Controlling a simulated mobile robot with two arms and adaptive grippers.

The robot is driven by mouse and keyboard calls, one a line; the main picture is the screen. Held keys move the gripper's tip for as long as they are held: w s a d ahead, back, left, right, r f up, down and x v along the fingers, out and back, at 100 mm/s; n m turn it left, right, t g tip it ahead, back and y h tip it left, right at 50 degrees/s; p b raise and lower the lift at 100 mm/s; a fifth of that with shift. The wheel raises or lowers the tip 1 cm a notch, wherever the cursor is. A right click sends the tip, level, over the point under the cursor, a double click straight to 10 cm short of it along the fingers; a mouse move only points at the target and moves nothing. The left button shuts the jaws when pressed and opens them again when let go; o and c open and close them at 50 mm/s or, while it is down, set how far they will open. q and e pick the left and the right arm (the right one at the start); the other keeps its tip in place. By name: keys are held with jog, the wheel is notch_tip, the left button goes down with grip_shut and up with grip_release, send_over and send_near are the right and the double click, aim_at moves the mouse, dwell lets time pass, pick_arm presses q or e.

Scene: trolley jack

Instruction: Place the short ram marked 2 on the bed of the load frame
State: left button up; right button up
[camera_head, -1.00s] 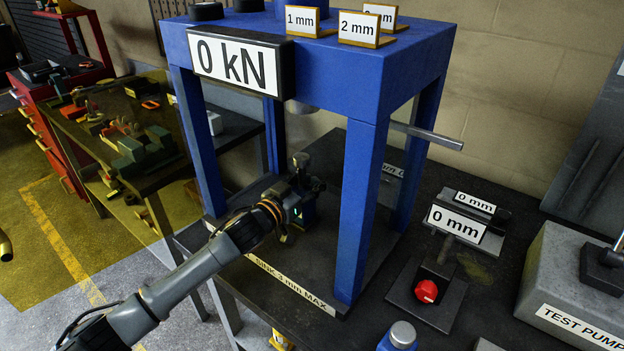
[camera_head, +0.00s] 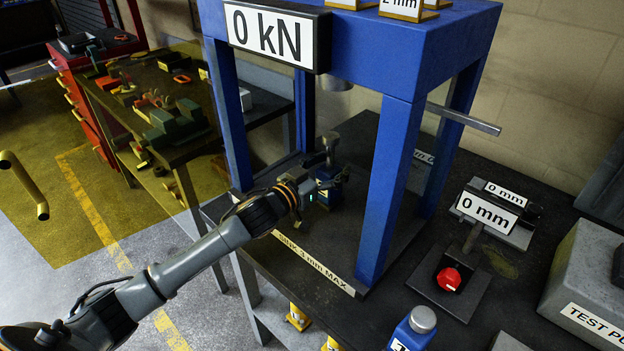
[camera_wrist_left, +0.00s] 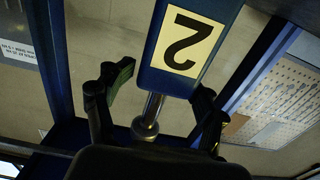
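The short ram (camera_head: 328,196) is blue with a metal rod on top. It appears to stand upright on the dark bed (camera_head: 365,240) of the blue load frame (camera_head: 393,165), between the legs. In the left wrist view its label "2" (camera_wrist_left: 186,43) shows upside down, with the rod beside my fingers. My left gripper (camera_head: 306,196) is just left of the ram. The left wrist view shows its two fingers (camera_wrist_left: 163,92) spread apart, with a gap on each side of the rod. My right gripper is not in view.
The "0 kN" display (camera_head: 268,35) hangs on the frame's top beam. A bar (camera_head: 463,118) sticks out right of the frame. Another blue ram (camera_head: 413,328) stands in front. A red knob (camera_head: 449,279), a "0 mm" gauge (camera_head: 487,212) and the test pump (camera_head: 590,275) are at right.

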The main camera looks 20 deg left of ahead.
pick_arm(q)
jog(key=b+v, duration=0.1)
jog(key=v, duration=0.7)
jog(key=shift+s, duration=0.3)
jog(key=shift+a, duration=0.15)
